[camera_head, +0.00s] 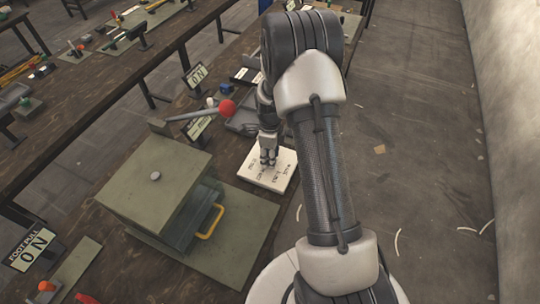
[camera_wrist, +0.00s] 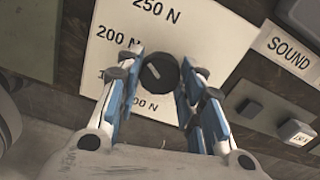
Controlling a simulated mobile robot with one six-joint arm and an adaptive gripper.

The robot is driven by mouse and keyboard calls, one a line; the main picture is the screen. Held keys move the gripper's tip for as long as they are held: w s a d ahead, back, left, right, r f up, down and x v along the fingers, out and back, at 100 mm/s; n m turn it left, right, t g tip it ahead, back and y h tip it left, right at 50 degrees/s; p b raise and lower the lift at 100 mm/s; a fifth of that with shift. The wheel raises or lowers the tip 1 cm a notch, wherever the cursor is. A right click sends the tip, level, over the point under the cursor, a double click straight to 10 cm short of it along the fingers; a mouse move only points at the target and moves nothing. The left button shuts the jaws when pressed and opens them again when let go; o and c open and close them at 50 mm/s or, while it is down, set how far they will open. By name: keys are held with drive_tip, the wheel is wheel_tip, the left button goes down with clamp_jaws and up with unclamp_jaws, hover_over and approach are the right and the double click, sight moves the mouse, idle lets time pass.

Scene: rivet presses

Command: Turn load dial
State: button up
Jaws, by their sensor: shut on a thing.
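The load dial (camera_wrist: 160,74) is a round black knob with a short white mark on its face, on a white plate (camera_wrist: 190,22). In the wrist view the plate reads 250 N at the top and 200 N at upper left; lower labels are partly covered by my fingers. My gripper (camera_wrist: 160,66) has its blue and white fingers on both sides of the knob, shut on it. In the head view my gripper (camera_head: 268,157) points down over the white plate (camera_head: 282,182), and the knob is hidden under it.
A grey-green press (camera_head: 155,177) with a yellow handle (camera_head: 211,222) stands left of the plate. A lever with a red ball (camera_head: 227,107) stands behind. A SOUND label (camera_wrist: 289,51) and small buttons (camera_wrist: 298,131) lie right of the plate. Open floor lies right of the bench.

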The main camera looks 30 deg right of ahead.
drive_tip(key=m, duration=0.5)
idle(0.8)
drive_tip(key=o, duration=1.1)
wheel_tip(320, 180, up, 12)
idle(0.3)
